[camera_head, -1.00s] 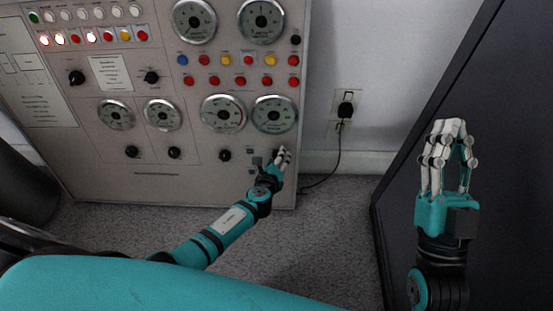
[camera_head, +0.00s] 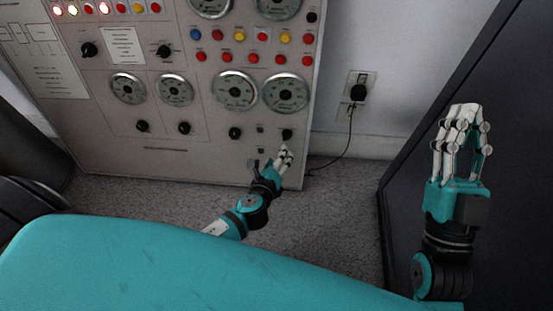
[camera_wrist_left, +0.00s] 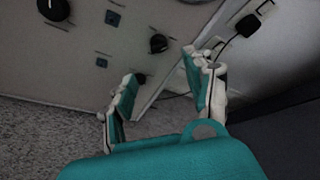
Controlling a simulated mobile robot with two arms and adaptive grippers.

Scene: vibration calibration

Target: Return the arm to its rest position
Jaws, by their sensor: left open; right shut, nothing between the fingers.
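My left gripper (camera_head: 283,158) is in front of the lower right part of the control panel (camera_head: 210,155), just below a black knob (camera_head: 287,134). In the left wrist view, my left gripper (camera_wrist_left: 165,90) has its fingers spread apart with nothing between them. The knob (camera_wrist_left: 158,43) shows beyond the fingers there, apart from them. My right gripper (camera_head: 462,125) is raised at the right, fingers pointing up, shut and empty, in front of a dark panel.
The control panel carries round gauges (camera_head: 286,92), coloured buttons and several knobs. A black plug (camera_head: 358,92) sits in a wall outlet right of it, its cord hanging to the floor. A dark panel (camera_head: 420,165) stands at the right. Grey carpet (camera_head: 310,220) is open between them.

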